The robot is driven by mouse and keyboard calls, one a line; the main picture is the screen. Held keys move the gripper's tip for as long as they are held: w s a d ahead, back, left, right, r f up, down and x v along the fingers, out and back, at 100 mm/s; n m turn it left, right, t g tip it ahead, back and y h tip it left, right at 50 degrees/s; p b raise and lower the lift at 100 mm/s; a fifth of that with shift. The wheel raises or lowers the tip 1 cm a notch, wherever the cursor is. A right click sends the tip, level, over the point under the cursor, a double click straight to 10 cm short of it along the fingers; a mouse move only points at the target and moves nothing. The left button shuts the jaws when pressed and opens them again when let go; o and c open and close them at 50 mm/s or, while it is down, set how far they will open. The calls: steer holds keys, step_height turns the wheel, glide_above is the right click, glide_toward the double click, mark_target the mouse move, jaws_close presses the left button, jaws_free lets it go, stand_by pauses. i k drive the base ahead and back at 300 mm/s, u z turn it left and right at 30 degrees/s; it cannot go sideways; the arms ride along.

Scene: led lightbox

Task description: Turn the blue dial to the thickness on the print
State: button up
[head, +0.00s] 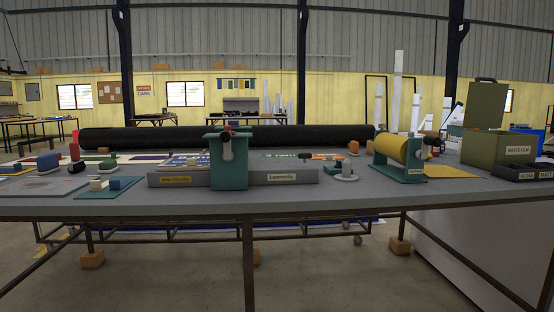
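A teal laminator (229,170) stands upright near the front edge of the table, left of centre, with a dark-and-red knob or crank on its upper front. I cannot make out a blue dial or any thickness marks at this size. Flat printed sheets (185,162) lie behind and left of the laminator; their writing is too small to read. A long low grey bed (290,176) with yellow and white labels runs out on both sides of the laminator. My gripper is not in this view.
A long black roll (270,137) lies across the back of the grey table (350,198). A yellow roll on a teal stand (400,155), a green waste-film box (490,145) and a black tray (525,172) stand right. Small blocks (121,183) lie left on a teal mat.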

mark_target(234, 123)
steer(key=u, duration=0.05)
steer(key=k, duration=0.45)
steer(key=z, duration=0.4)
steer(key=i, duration=1.35)
steer(key=u, duration=0.9)
